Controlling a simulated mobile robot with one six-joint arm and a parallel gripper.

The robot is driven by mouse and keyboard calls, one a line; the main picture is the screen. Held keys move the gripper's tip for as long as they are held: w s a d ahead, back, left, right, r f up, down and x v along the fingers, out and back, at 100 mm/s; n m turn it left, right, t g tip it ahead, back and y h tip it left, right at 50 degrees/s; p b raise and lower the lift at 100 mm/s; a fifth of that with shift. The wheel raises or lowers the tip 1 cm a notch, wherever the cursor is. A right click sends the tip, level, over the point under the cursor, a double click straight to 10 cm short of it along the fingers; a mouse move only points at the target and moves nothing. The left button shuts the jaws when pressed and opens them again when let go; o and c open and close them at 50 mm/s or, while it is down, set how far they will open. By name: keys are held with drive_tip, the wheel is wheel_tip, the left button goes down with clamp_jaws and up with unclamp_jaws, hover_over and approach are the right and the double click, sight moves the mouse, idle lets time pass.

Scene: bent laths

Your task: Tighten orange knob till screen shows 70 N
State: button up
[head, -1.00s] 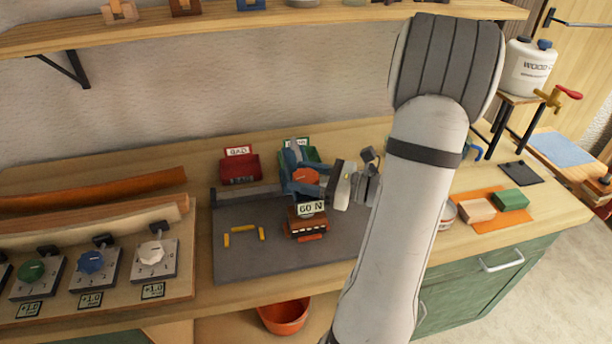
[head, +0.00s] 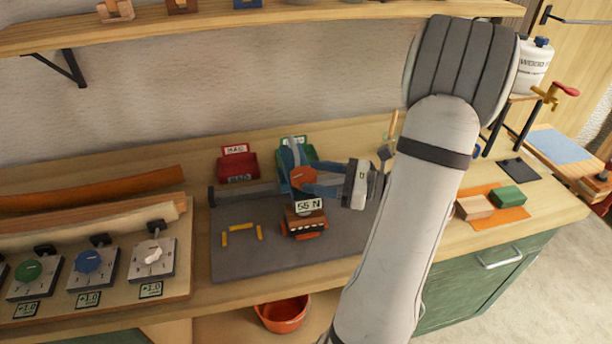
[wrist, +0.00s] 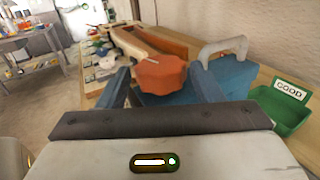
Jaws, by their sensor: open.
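The orange knob (head: 303,178) sits at the front of a blue device on the grey mat. It is large in the middle of the wrist view (wrist: 160,76). My gripper (wrist: 161,70) has its two blue fingers on either side of the knob, spread apart. I cannot tell whether either finger touches it. The screen (head: 309,205) below the knob reads about 55 N; its second digit is small and hard to read. The knob's far side is hidden.
A red bin (head: 238,164) stands behind the mat, and a green GOOD bin (wrist: 284,108) stands beside the device. Yellow pieces (head: 241,228) lie on the grey mat (head: 262,258). A board with coloured dials (head: 90,262) is at left. The mat's front is mostly clear.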

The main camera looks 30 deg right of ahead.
drive_tip(key=v, duration=0.4)
drive_tip(key=shift+s, duration=0.1)
idle(0.5)
